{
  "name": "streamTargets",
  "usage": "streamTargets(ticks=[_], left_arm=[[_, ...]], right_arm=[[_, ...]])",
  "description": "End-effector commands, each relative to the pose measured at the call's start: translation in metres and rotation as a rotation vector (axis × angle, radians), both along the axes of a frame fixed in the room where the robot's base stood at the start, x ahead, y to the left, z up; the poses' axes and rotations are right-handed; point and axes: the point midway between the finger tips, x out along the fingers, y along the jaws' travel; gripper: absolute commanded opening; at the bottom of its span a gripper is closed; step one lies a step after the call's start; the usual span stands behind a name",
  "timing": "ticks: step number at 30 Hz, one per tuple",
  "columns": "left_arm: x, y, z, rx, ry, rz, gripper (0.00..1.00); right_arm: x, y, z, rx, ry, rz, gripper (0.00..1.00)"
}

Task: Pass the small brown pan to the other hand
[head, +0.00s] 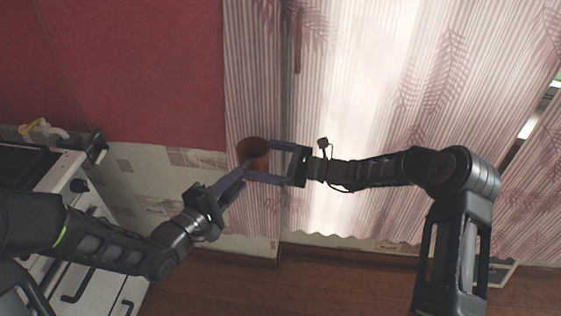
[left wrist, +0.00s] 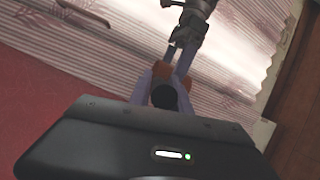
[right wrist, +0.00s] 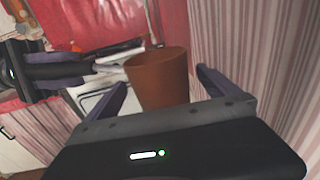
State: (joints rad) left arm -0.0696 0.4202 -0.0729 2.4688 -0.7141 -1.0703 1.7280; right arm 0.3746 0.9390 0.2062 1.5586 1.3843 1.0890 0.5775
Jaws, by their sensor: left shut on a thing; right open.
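The small brown pan (head: 253,152) looks like a deep orange-brown cup and hangs in the air in front of the curtain. My left gripper (head: 241,172) is shut on it from the lower left, at its handle side. In the left wrist view the pan (left wrist: 161,70) is mostly hidden behind the fingers and a dark rounded part. My right gripper (head: 259,162) is open, coming from the right, with its fingers on either side of the pan. In the right wrist view the pan's wall (right wrist: 158,80) shows between the open fingers, and my left gripper (right wrist: 85,72) is at left.
A striped pink curtain (head: 370,120) hangs behind the pan. A red wall (head: 140,75) is at upper left. A white stove (head: 65,170) with a dark knob stands at left. Wooden floor (head: 230,290) shows below.

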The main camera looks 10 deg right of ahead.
Motion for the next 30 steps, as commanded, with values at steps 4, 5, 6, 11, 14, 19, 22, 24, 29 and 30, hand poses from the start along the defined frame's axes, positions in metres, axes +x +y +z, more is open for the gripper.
streamTargets(ticks=[4,5,6,11,14,19,22,24,29,30], left_arm=[[0.001,0.000,0.002,-0.003,-0.006,-0.001,0.00],[0.001,0.000,0.002,-0.002,-0.007,-0.001,0.00],[0.001,0.000,0.002,-0.002,-0.007,-0.001,0.00],[0.001,0.000,0.002,-0.002,-0.007,-0.001,0.00],[0.001,0.000,0.002,-0.003,-0.006,-0.001,0.00],[0.001,0.000,0.002,-0.002,-0.007,-0.001,0.00],[0.001,0.000,0.002,-0.002,-0.007,-0.001,0.00],[0.001,0.000,0.002,-0.002,-0.007,-0.001,0.00],[0.001,0.000,0.002,-0.002,-0.007,-0.001,0.00],[0.001,0.000,0.002,-0.003,-0.006,-0.001,0.00]], right_arm=[[0.007,0.016,0.000,0.001,-0.001,0.000,1.00],[0.008,0.018,0.000,0.000,0.000,0.000,1.00],[0.008,0.020,0.000,0.000,0.000,0.000,1.00],[0.009,0.023,0.000,0.000,0.000,0.000,1.00],[0.009,0.023,0.000,0.000,0.000,0.000,1.00],[0.009,0.022,0.000,0.000,0.000,-0.001,0.92],[0.009,0.022,0.000,0.000,0.000,-0.001,0.84],[0.009,0.022,0.000,0.000,0.000,-0.001,0.78],[0.009,0.022,0.000,0.000,0.000,-0.001,0.65],[0.009,0.022,0.000,0.000,0.000,-0.001,0.62]])
